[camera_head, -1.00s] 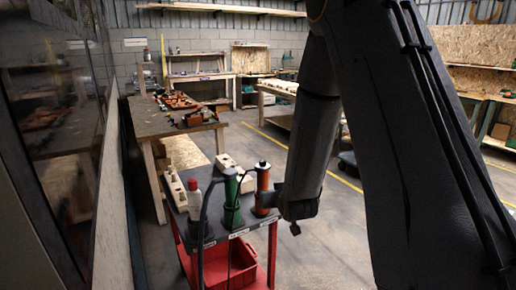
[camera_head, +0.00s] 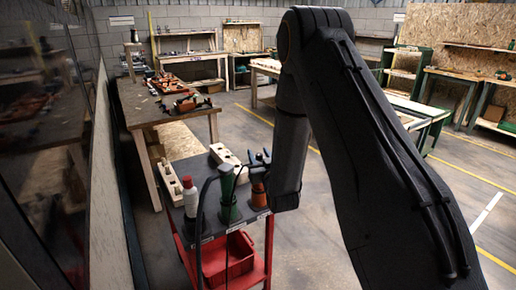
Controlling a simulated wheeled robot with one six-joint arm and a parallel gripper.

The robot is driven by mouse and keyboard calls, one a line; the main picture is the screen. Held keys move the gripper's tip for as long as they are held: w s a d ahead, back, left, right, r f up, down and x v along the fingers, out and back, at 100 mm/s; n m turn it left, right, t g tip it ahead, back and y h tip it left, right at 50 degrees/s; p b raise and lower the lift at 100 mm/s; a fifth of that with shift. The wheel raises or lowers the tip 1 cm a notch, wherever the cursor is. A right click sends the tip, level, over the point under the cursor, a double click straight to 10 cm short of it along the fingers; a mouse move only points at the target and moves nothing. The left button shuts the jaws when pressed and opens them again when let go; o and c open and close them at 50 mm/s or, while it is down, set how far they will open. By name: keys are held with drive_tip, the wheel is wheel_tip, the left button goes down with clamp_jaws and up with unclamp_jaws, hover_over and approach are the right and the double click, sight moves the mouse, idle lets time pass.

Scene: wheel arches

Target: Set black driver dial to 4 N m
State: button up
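A green driver (camera_head: 229,197) and an orange driver (camera_head: 258,193) stand upright side by side at the front of a dark-topped cart (camera_head: 205,165). A black curved hose or handle (camera_head: 200,205) rises left of the green one; I cannot make out a separate black driver or a dial. My gripper (camera_head: 258,160) seems to be the small dark shape at the top of the orange driver, left of my wrist. It is too small and dark to tell open from shut, or touching from apart.
A red bin (camera_head: 228,258) sits on the lower shelf. A workbench (camera_head: 140,112) stands behind; open floor (camera_head: 330,225) lies right, partly hidden by my arm.

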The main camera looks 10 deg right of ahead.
drive_tip(key=shift+w+a+p, duration=0.1)
drive_tip(key=shift+w+p, duration=0.3)
drive_tip(key=shift+w, duration=1.4)
clamp_jaws()
